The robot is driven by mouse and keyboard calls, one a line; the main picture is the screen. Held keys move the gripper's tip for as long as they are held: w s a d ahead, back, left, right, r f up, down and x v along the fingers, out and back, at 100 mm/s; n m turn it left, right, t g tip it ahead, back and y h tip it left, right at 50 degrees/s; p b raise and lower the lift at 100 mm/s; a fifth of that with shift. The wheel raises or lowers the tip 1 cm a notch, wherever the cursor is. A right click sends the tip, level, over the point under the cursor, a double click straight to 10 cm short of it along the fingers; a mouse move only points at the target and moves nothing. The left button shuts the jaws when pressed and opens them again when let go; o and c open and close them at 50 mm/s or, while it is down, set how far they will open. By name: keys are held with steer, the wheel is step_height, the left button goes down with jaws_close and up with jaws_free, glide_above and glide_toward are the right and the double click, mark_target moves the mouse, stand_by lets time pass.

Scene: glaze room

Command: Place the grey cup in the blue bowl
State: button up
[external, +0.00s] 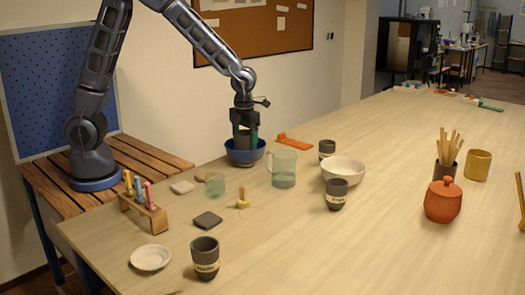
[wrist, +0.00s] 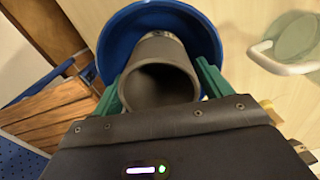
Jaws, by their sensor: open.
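The blue bowl (external: 246,156) stands near the wall-side edge of the table, under my gripper (external: 245,139). In the wrist view a grey cup (wrist: 160,75) lies between the two green fingers of my gripper (wrist: 160,88), its dark mouth facing the camera. The blue bowl (wrist: 205,45) surrounds the cup's far end there. The fingers are open, one on each side of the cup. The cup appears to be in the bowl; its contact with the bowl's floor is hidden.
A glass pitcher (external: 283,170) stands just right of the bowl. Other dark grey cups (external: 205,257) (external: 336,194) (external: 327,149), a white bowl (external: 343,168), a tumbler (external: 215,185) and an orange jar (external: 443,200) stand around.

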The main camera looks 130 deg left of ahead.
step_height(320, 180, up, 10)
steer(key=d+r+n, duration=0.4)
steer(key=d+r, duration=0.2)
steer(key=d, duration=0.5)
steer(key=s+d+r+n+t+y, duration=0.1)
steer(key=s+d+r+n, duration=0.15)
steer(key=d, duration=0.35)
steer(key=s+d+r+n+t, duration=0.1)
steer(key=s+d+r+n, duration=0.15)
steer(key=d, duration=0.25)
steer(key=s+d+n+t+h, duration=0.1)
steer(key=s+d+n+t, duration=0.1)
steer(key=s+d+n, duration=0.8)
steer(key=s+d, duration=0.5)
steer(key=shift+d+n+t, duration=0.15)
steer(key=shift+n+t, duration=0.15)
